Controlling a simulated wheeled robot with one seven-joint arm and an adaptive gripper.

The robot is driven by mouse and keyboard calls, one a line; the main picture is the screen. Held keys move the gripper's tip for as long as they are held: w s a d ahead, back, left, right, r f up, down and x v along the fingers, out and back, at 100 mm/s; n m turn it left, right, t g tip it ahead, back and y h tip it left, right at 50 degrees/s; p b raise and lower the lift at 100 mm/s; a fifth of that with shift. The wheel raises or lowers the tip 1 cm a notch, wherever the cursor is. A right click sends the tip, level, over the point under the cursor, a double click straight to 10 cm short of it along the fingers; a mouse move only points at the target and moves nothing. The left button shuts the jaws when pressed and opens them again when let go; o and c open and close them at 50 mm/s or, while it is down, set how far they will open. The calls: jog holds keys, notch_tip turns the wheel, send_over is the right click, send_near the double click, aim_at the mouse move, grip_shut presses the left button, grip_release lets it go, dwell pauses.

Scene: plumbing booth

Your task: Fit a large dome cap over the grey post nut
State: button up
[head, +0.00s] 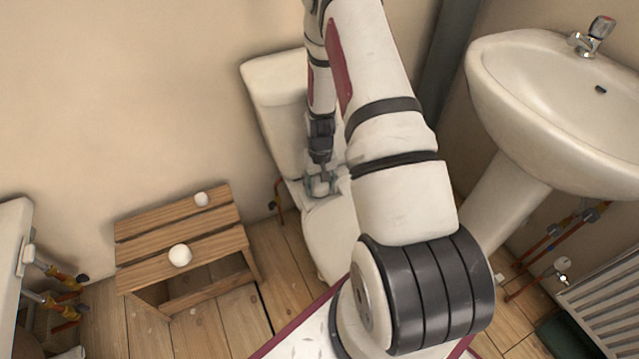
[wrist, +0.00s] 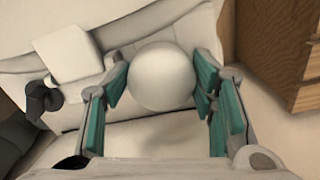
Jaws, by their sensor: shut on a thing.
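My gripper (head: 320,186) is over the back of the white toilet, near the foot of the cistern. In the wrist view its green-padded fingers (wrist: 162,95) are shut on a round white dome cap (wrist: 162,76), with one finger at each side. The cap's smooth top faces the wrist camera, so its underside is hidden. A dark grey knob-like part (wrist: 40,98) shows left of the fingers in the wrist view; I cannot tell whether it is the grey post nut. Whatever lies directly under the held cap is hidden. In the head view the fingers and cap are small.
A wooden slatted stool (head: 140,227) left of the toilet (head: 328,235) bears two white domes, a larger one (head: 180,255) in front and a smaller one (head: 201,198) behind. The cistern (head: 275,85) rises close behind my gripper. A basin (head: 560,110) stands at right.

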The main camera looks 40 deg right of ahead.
jog(key=shift+a+f, duration=0.2)
jog(key=shift+f, duration=0.15)
jog(key=shift+c, duration=0.6)
jog(key=shift+o, duration=0.7)
jog(key=shift+w+a+f, duration=0.1)
jog(key=shift+f, duration=0.2)
jog(key=shift+f+b, duration=0.2)
jog(key=shift+b, duration=0.15)
jog(key=shift+c, duration=1.4)
jog(key=o, duration=1.2)
jog(key=shift+o, duration=0.2)
jog(key=shift+d, duration=0.2)
jog(key=shift+r, duration=0.1)
jog(key=shift+r, duration=0.1)
